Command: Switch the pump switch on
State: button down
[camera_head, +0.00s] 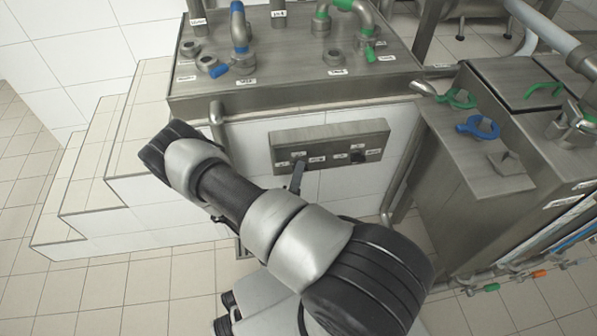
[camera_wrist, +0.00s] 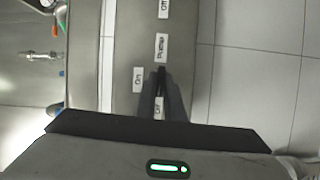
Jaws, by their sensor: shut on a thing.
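The control panel (camera_head: 330,139) is a grey metal box on the white tiled wall, with small white labels. My gripper (camera_head: 298,172) reaches up to its left part in the head view and covers most of the pump switch. In the wrist view the black pump switch (camera_wrist: 161,78) shows between the dark fingers of my gripper (camera_wrist: 160,98), which are shut on it. Its dark shape runs in line with the "Off" label (camera_wrist: 160,107). The "Pump" label (camera_wrist: 161,47) is above it and the "On" label (camera_wrist: 138,79) to its left. The exact switch position is hard to tell.
A second black switch (camera_head: 357,155) is on the panel's right part. A metal tank top (camera_head: 300,75) with pipes and valves juts out above the panel. A metal cabinet (camera_head: 490,150) with green and blue handles stands to the right. White tiled steps (camera_head: 100,175) are at left.

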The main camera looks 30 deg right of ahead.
jog(key=shift+s+d+r+m+g+y+p, duration=0.15)
jog(key=shift+m+y+p, duration=1.25)
jog(key=shift+m, duration=0.7)
jog(key=shift+d+r+m+g+y+p, duration=0.1)
jog(key=shift+m+g+y+p, duration=0.1)
jog(key=shift+m+y+p, duration=1.3)
jog(key=shift+s+d+r+m+g+y+p, duration=0.15)
jog(key=shift+m+y+p, duration=0.55)
jog(key=shift+m+p, duration=1.55)
jog(key=shift+w+f+m+b, duration=0.1)
jog(key=shift+m+b, duration=0.3)
jog(key=shift+m, duration=0.15)
jog(key=c, duration=1.8)
grip_release()
jog(key=shift+c, duration=0.2)
jog(key=p+v, duration=0.4)
jog(key=v, duration=1.3)
jog(key=shift+s+p, duration=0.25)
jog(key=shift+p, duration=0.15)
jog(key=shift+w+a, duration=0.15)
